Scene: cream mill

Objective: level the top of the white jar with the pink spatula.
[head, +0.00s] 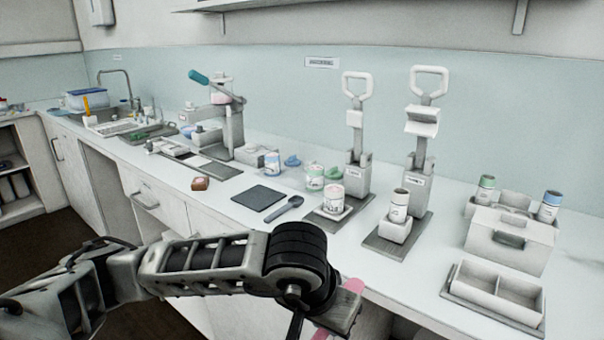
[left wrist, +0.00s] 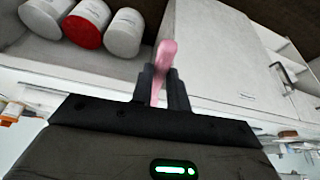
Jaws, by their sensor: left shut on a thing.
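My left gripper (head: 338,312) is shut on the pink spatula (head: 352,285), in front of the counter's front edge. In the left wrist view the spatula (left wrist: 164,62) stands up between the two dark fingers (left wrist: 162,88). Several white jars are on the counter. One white jar (head: 330,197) with a pinkish label stands on a small white-and-grey stand near the counter's front. Another white jar (head: 399,205) sits in a white holder on the right press's base. I cannot tell which is the task's jar; the spatula touches neither. My right gripper is not in view.
Two hand presses (head: 357,150) stand behind the jars. A dark square mat (head: 258,197) and a grey-blue scoop (head: 288,208) lie left of them. A white box (head: 509,240) and a divided tray (head: 494,293) fill the right side. In the left wrist view, cabinets (left wrist: 230,65) show beyond the fingers.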

